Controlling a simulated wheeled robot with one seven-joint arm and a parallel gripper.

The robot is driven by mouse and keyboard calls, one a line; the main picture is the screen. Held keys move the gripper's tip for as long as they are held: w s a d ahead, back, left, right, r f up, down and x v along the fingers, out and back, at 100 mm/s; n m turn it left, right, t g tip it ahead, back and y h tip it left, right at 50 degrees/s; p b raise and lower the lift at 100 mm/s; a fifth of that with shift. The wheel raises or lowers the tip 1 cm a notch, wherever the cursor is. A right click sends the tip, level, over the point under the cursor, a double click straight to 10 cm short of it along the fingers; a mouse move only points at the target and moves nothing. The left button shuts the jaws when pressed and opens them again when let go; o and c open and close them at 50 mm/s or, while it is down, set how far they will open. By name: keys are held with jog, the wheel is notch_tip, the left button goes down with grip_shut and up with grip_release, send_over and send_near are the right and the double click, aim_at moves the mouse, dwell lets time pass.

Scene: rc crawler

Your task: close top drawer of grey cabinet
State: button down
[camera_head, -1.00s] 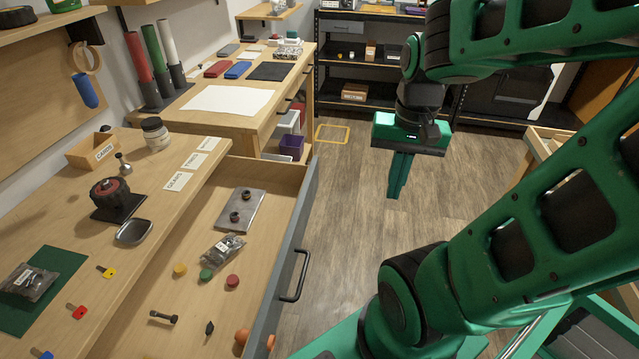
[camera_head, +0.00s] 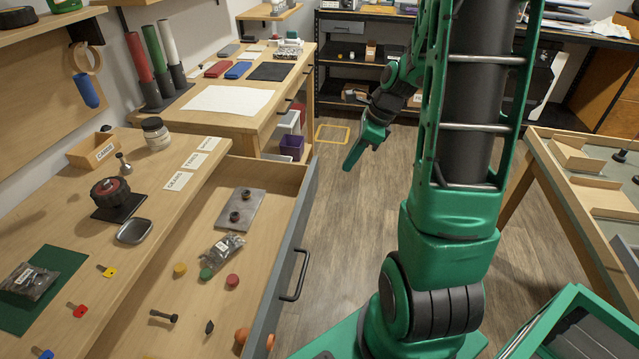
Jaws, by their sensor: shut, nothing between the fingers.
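The top drawer (camera_head: 299,225) of the grey cabinet is pulled far out toward the right. Its grey front carries a dark bar handle (camera_head: 298,277). Inside it lie a metal plate (camera_head: 240,211) with two dark rings, a clear bag of parts (camera_head: 222,250), coloured discs, a bolt and orange pieces. My gripper (camera_head: 349,165) is shut and empty. It hangs in the air to the right of the drawer front's far end, apart from it, with its fingers pointing down and left. The cabinet body below the drawer is hidden.
A second bench (camera_head: 290,68) stands behind. A tray table (camera_head: 575,190) is at right. Wood floor is clear between.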

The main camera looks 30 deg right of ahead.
jog(key=w+a+f, duration=0.5)
jog(key=f, duration=0.4)
jog(key=shift+w+a+f, duration=0.2)
jog(key=shift+w+f, duration=0.05)
jog(key=shift+w, duration=0.15)
jog(key=shift+a, duration=0.1)
